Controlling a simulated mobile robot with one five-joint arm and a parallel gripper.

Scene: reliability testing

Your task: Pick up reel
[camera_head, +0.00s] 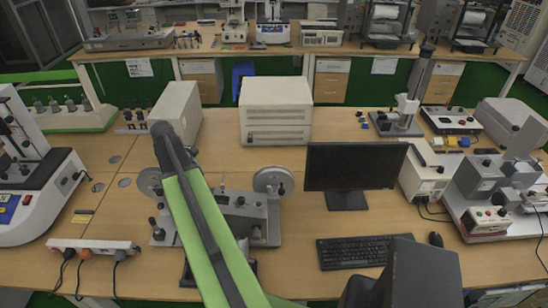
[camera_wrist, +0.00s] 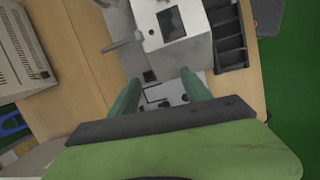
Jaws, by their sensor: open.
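Two round, reel-like grey discs are mounted at the ends of a grey bench machine (camera_head: 245,214): a right disc (camera_head: 274,181) and a left disc (camera_head: 148,182). My arm crosses in front of the machine and hides its middle. My gripper (camera_wrist: 160,85) shows in the wrist view with its two green fingers apart and nothing between them. Its fingertips are over a grey device with a white panel (camera_wrist: 172,22). I cannot make out a reel in the wrist view. The gripper's fingers cannot be made out in the head view.
A black monitor (camera_head: 355,167) and a keyboard (camera_head: 365,250) stand right of the machine. A beige cabinet (camera_head: 275,108) is behind it. A power strip (camera_head: 92,245) lies at the front left. A black slotted tray (camera_wrist: 228,35) is beside the grey device in the wrist view.

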